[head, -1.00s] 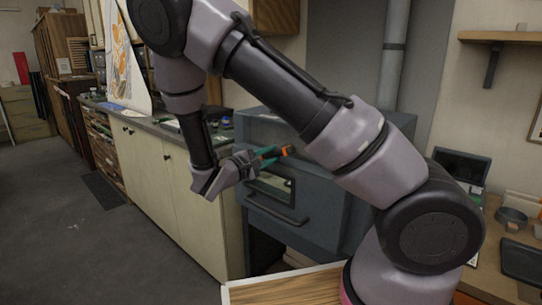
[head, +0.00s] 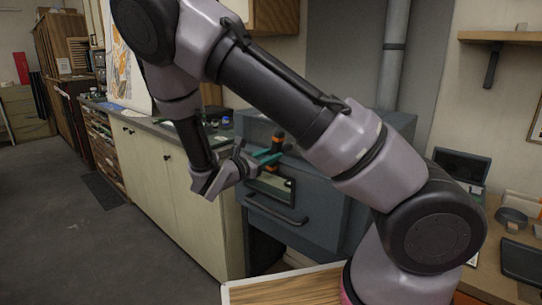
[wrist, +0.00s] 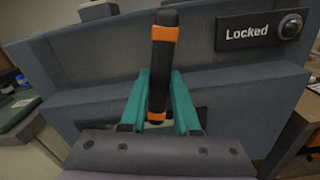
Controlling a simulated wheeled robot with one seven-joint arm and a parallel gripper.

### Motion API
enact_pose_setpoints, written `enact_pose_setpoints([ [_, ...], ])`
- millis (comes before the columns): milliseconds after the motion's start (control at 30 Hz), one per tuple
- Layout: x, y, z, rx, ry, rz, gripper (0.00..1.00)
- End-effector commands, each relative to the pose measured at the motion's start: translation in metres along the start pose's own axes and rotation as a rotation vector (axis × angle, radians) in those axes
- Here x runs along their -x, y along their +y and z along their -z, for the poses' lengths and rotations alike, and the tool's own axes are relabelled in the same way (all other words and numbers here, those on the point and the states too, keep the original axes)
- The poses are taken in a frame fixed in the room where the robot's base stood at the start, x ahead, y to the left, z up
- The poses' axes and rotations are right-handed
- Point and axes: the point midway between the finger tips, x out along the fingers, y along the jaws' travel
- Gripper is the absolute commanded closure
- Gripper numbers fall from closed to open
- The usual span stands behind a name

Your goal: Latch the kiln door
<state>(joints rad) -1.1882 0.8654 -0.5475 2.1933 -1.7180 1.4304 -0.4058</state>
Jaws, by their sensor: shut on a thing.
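The kiln (head: 318,205) is a blue-grey box, and its door has a small window (head: 272,189) and a bar handle (head: 276,211). The door looks closed against the body. The latch handle (head: 277,141) is black with orange bands and stands about upright. It also shows in the wrist view as the upright latch handle (wrist: 164,58). My gripper (head: 268,157) has teal fingers, shut on the lower part of the latch handle. A dark plate reading "Locked" (wrist: 246,34) with a round dark knob or lamp (wrist: 290,26) is to the handle's right in the wrist view.
A cream cabinet (head: 180,190) with a grey counter stands left of the kiln. A wooden board or tabletop (head: 285,290) is in front at the bottom. A desk with a laptop (head: 460,168) is at right. The floor at left is clear. My arm covers part of the kiln.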

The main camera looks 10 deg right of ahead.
Motion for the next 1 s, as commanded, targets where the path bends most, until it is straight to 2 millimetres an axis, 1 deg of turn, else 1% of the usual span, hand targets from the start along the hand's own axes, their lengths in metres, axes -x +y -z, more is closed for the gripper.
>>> enact_pose_setpoints([
  [200,0.0013,-0.0005,0.0014,0.144,0.003,-0.001,1.00],
  [400,0.0015,-0.0005,0.0017,0.226,0.003,-0.002,1.00],
  [667,0.0016,-0.0005,0.0019,0.270,0.004,-0.002,1.00],
  [1000,0.0016,-0.0006,0.0019,0.273,0.004,-0.002,1.00],
])
